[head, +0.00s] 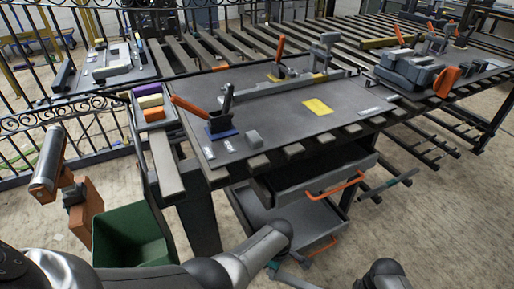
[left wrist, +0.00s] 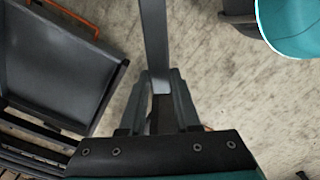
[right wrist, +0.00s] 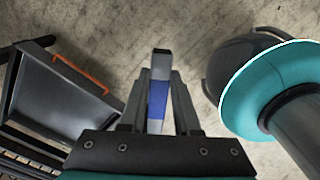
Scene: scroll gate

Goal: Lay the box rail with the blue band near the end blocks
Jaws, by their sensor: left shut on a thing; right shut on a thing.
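In the right wrist view my right gripper (right wrist: 158,85) is shut on a narrow grey bar with a blue band (right wrist: 157,98), the box rail. Its dark end sticks out beyond the fingers. In the left wrist view my left gripper (left wrist: 160,88) is shut on a plain grey bar (left wrist: 153,40) that runs out to the top edge. I cannot tell whether both bars are one rail. The right gripper is not clear in the head view.
A yellow patch (head: 317,106) lies on the table, with a long grey fence (head: 290,86) behind it. An open drawer (head: 320,172) with an orange handle sticks out below. A green bin (head: 130,236) stands at the left. The table's front middle is clear.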

